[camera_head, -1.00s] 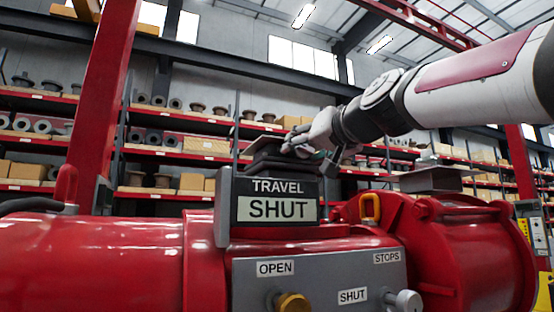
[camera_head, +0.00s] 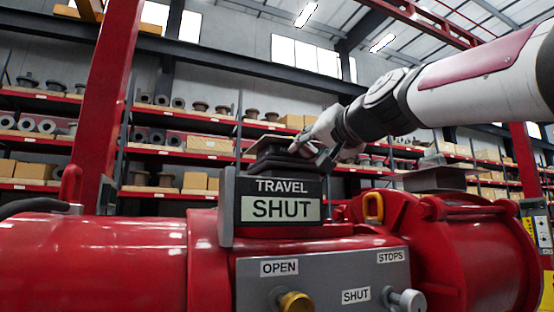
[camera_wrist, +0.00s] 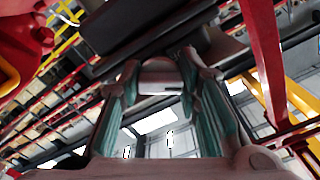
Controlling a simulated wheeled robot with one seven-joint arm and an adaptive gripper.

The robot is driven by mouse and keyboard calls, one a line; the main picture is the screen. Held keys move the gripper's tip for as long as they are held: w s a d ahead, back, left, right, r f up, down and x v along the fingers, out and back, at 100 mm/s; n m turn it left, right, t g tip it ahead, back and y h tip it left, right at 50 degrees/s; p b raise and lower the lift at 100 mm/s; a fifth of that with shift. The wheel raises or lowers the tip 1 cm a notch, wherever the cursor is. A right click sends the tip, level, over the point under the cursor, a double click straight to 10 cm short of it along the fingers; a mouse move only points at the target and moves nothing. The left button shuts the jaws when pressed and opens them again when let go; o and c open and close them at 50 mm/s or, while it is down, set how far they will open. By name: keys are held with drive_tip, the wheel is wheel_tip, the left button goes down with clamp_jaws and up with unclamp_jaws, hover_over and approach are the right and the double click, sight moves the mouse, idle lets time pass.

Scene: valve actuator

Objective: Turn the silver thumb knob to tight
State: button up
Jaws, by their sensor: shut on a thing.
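My gripper (camera_head: 300,146) is at the dark top of the travel indicator box (camera_head: 280,203), reached from the right. The box's front plate reads TRAVEL SHUT. A separate silver knob (camera_head: 408,300) sits low on the grey panel, beside the SHUT label and apart from my gripper.
The red actuator body (camera_head: 95,260) fills the foreground. A brass knob (camera_head: 294,301) is under the OPEN label on the grey panel (camera_head: 345,275). A red post (camera_head: 108,100) stands at left. Loaded shelves stand behind.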

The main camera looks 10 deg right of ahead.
drive_tip(key=m+p, duration=0.1)
drive_tip(key=m, duration=0.4)
drive_tip(key=shift+m, duration=0.3)
drive_tip(key=m+p, duration=0.2)
drive_tip(key=m, duration=0.3)
drive_tip(key=shift+m, duration=0.3)
drive_tip(key=o, duration=1.2)
drive_tip(key=shift+c, duration=0.2)
drive_tip(key=shift+s, duration=0.1)
drive_tip(key=s+d, duration=0.2)
drive_tip(key=s, duration=0.9)
drive_tip(key=shift+s+d, duration=0.15)
drive_tip(key=shift+s, duration=0.1)
